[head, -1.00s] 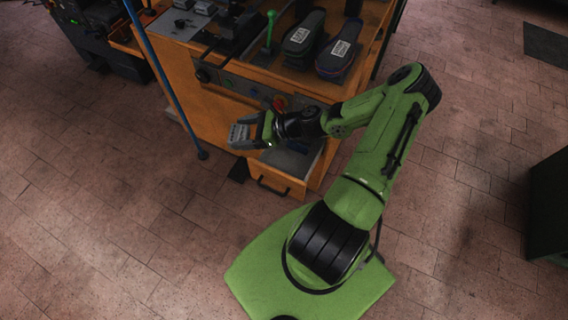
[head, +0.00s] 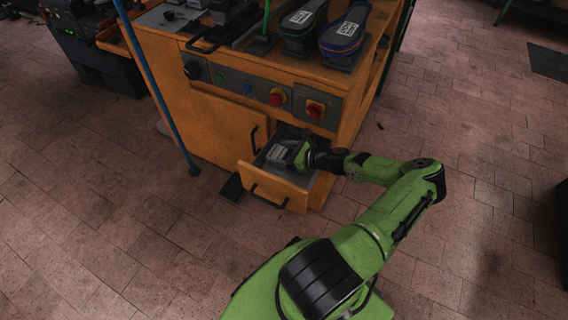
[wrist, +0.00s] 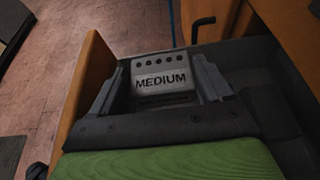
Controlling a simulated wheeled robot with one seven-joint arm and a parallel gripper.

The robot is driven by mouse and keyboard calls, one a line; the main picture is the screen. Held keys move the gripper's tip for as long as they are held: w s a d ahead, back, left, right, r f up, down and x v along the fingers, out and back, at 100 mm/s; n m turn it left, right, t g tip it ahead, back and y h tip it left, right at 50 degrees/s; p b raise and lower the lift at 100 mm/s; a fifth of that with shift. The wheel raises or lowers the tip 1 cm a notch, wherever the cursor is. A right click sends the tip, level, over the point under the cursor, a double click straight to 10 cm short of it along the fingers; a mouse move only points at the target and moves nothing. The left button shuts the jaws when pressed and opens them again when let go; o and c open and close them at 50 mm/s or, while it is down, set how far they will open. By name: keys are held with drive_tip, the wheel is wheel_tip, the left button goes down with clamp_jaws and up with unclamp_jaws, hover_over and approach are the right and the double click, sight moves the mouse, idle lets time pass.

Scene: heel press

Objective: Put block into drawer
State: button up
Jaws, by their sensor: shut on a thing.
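The block is a grey piece marked "MEDIUM" (wrist: 161,78) with a row of dark holes, between my fingers in the wrist view. In the head view the block (head: 279,153) shows small at the drawer's opening. My gripper (head: 290,155) is shut on the block, and its fingers (wrist: 165,85) stand on both sides of it in the wrist view. The drawer (head: 272,187) is open, with an orange front and a grey inside. The block and gripper are over or within the drawer; whether the block touches the floor of it I cannot tell.
The orange cabinet (head: 215,125) has a panel with red knobs (head: 277,97) above the drawer. Shoe-shaped forms (head: 342,38) stand on its top. A blue pole (head: 160,85) stands left of the drawer.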

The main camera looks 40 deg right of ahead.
drive_tip(key=shift+f+b, duration=0.5)
drive_tip(key=shift+f, duration=1)
drive_tip(key=shift+f, duration=0.6)
drive_tip(key=o, duration=1.3)
drive_tip(key=shift+c, duration=0.2)
drive_tip(key=shift+r, duration=0.4)
drive_tip(key=p+v, duration=0.3)
drive_tip(key=v, duration=0.9)
drive_tip(key=shift+r, duration=0.15)
